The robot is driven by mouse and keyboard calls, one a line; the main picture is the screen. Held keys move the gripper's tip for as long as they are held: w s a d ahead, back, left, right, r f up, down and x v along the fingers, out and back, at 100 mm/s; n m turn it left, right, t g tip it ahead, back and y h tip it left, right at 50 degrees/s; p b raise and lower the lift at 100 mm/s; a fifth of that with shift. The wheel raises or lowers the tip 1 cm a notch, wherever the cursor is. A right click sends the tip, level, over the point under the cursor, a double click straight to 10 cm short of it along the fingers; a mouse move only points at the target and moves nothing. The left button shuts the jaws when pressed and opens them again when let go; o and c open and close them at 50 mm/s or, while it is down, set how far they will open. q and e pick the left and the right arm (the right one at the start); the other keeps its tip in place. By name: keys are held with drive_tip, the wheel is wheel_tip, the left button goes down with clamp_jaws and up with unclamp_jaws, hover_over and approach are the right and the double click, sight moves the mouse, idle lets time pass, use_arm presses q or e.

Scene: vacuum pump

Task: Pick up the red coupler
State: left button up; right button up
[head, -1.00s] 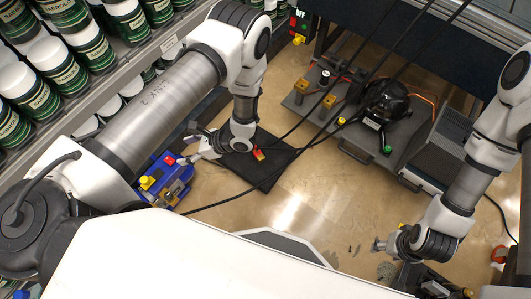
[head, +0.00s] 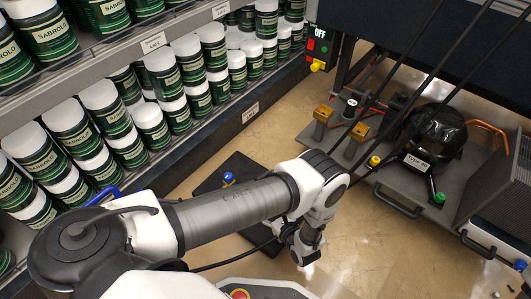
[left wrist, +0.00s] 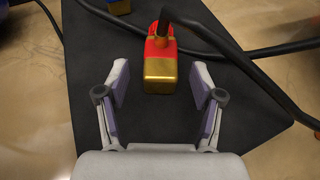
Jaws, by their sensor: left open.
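The red coupler (left wrist: 160,68), with a red top and a gold block body, stands on a black mat (left wrist: 90,128) in the left wrist view. A black hose runs from its top. My left gripper (left wrist: 159,84) is open, with one finger on each side of the coupler's gold end and a gap on both sides. In the head view my left gripper (head: 307,250) is low near the centre, and my arm hides the coupler. My right gripper is not in view.
A blue fitting (head: 228,178) is on the mat (head: 238,160). The pump (head: 432,135) with gold fittings and black hoses stands at right. Shelves of green cans (head: 150,125) line the left.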

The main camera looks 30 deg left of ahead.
use_arm(q)
drive_tip(key=b+x, duration=0.1)
drive_tip(key=x, duration=0.2)
drive_tip(key=shift+w+a+f+b, duration=0.1)
drive_tip(key=shift+a+f+b, duration=0.05)
drive_tip(key=shift+f+b, duration=0.2)
drive_tip(key=shift+w+a, duration=0.15)
drive_tip(key=shift+a, duration=0.1)
drive_tip(key=shift+r, duration=0.2)
clamp_jaws()
drive_tip(key=shift+r, duration=0.15)
